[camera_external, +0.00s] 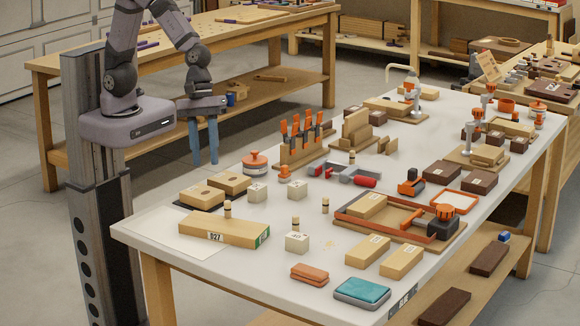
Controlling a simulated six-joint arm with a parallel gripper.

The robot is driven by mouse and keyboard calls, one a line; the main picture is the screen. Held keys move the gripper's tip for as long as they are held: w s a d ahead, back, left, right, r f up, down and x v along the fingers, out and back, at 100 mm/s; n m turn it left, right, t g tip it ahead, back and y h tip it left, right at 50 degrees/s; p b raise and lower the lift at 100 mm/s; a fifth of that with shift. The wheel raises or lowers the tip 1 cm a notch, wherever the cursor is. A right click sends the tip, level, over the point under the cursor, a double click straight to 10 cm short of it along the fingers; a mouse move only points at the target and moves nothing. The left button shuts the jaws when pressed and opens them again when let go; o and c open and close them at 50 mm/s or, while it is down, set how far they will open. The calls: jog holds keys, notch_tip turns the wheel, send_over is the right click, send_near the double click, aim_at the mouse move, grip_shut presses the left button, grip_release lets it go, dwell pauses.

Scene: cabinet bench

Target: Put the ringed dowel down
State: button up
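Several small pale dowels with dark bands stand on the white bench. One dowel (228,209) is at the long block labelled 027, on or just behind it. Another dowel (325,205) stands upright on the bare bench top. A third dowel (295,223) is at a pale cube, on or behind it. A further dowel (351,157) stands farther back. I cannot tell which is the ringed dowel of the task. My gripper (205,162) hangs at the bench's left side, blue fingers pointing down and apart, with nothing visible between them. It is clear of every dowel.
An orange-handled tool rack (304,140) stands behind. An orange-framed tray (390,218) fills the middle right. A teal box (362,292) is near the front edge.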

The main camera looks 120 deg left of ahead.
jog(key=s+a+f+m+g+y, duration=0.1)
jog(key=s+a+m+g+y, duration=0.1)
jog(key=s+m, duration=1.2)
jog(key=m, duration=0.7)
jog(key=shift+s+a+g, duration=0.15)
jog(key=shift+a+g, duration=0.15)
jog(key=shift+a, duration=0.1)
jog(key=shift+r, duration=0.1)
